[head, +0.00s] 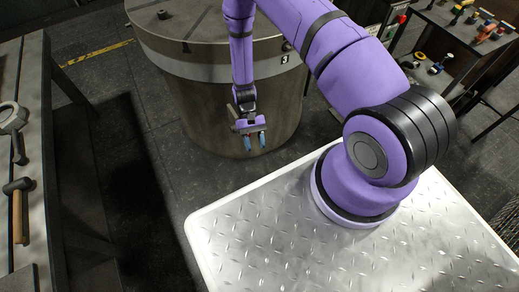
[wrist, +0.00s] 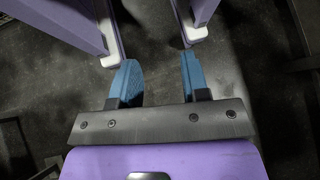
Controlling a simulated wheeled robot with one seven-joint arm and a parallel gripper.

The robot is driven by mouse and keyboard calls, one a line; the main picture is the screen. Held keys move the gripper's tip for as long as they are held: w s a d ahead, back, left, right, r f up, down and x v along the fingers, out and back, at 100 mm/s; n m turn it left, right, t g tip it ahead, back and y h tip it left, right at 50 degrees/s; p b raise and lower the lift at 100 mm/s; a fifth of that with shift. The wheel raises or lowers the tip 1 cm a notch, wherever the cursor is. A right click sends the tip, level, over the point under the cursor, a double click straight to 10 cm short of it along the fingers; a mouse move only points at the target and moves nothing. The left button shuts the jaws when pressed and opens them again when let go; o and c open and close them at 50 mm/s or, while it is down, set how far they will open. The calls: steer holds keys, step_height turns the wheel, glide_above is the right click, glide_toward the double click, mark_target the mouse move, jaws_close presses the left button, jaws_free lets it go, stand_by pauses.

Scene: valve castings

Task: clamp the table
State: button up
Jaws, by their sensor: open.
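My gripper (head: 254,143) hangs in front of a large metal drum, with its blue fingers pointing down. It is open and empty; the wrist view shows its two blue fingers (wrist: 159,72) apart with only dark floor between them. A long dark table (head: 36,75) runs along the left edge of the head view, well to the left of my gripper. No clamp can be made out for certain. A grey ring-headed tool (head: 12,119) lies on that table, partly cut off by the picture edge.
A hammer (head: 19,212) lies on the left table. The large drum (head: 222,105) stands close behind my gripper. A rack (head: 466,32) with several small colored tools is at the upper right. Dark floor (head: 145,160) lies open between the left table and the drum.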

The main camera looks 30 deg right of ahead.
steer(key=shift+s+r, duration=0.2)
steer(key=shift+s, duration=1.55)
